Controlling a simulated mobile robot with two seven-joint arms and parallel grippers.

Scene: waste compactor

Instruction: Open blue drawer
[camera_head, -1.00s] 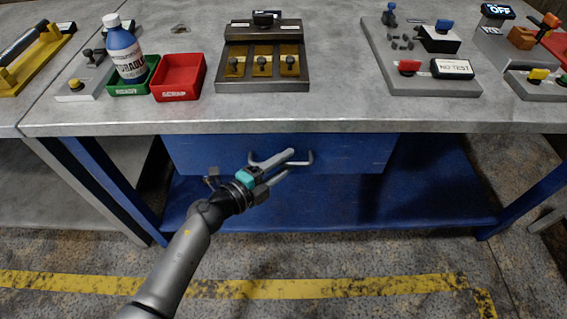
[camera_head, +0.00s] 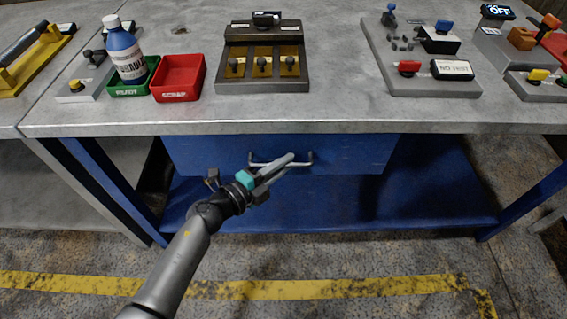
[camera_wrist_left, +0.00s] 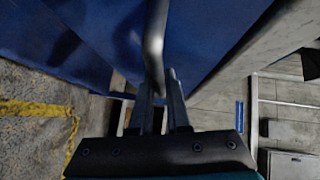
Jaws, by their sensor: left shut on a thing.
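The blue drawer (camera_head: 340,154) hangs under the grey tabletop, and its front looks flush below the table edge. Its metal bar handle (camera_head: 303,161) is on the middle of the front. My left gripper (camera_head: 288,160) reaches up to the handle from the lower left. In the left wrist view the grey handle bar (camera_wrist_left: 154,45) runs down between the two fingers (camera_wrist_left: 160,95), which are shut on it. The fingers hide part of the handle in the head view. My right gripper is not in view.
On the tabletop (camera_head: 330,110) stand a white-labelled blue bottle (camera_head: 126,54), a green tray (camera_head: 130,91), a red tray (camera_head: 178,78) and a fixture with yellow panels (camera_head: 262,62). A blue lower shelf (camera_head: 330,203) lies below the drawer. The floor in front is clear.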

